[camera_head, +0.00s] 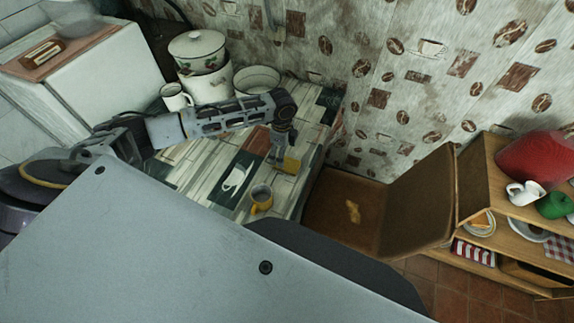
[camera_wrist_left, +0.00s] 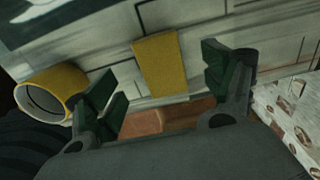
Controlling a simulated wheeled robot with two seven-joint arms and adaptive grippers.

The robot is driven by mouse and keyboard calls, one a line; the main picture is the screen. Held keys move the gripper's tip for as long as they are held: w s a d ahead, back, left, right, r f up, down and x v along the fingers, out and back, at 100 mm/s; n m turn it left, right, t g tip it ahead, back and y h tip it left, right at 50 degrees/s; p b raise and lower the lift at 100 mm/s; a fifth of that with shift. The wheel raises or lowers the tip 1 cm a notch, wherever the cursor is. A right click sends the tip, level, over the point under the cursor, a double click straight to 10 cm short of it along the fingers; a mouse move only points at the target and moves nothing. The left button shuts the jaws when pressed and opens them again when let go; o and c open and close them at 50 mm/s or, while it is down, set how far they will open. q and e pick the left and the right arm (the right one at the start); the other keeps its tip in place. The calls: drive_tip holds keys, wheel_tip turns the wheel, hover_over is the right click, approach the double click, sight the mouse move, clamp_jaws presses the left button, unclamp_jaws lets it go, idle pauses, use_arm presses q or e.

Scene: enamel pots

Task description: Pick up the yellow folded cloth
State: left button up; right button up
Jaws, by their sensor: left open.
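The yellow folded cloth (camera_head: 292,160) lies on the table near its right edge, small and flat-sided in the head view. In the left wrist view the yellow cloth (camera_wrist_left: 160,65) shows between the two fingers, apart from both. My left gripper (camera_head: 280,150) is open and points down just beside the cloth, partly covering the view around it. Its dark green fingertips show in the left wrist view (camera_wrist_left: 160,85). My right gripper is not in view.
Enamel pots (camera_head: 205,75) and a white mug (camera_head: 175,97) stand at the back. A brown chair (camera_head: 345,205) is right of the table.

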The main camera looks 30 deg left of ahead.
sight(287, 165)
use_arm(q)
drive_tip(key=shift+f, duration=0.25)
drive_tip(key=shift+f, duration=0.1)
drive_tip(key=shift+d+f, duration=0.2)
drive_tip(key=shift+f, duration=2.3)
drive_tip(key=shift+s, duration=0.1)
drive_tip(key=shift+c, duration=0.5)
drive_tip(key=c, duration=0.9)
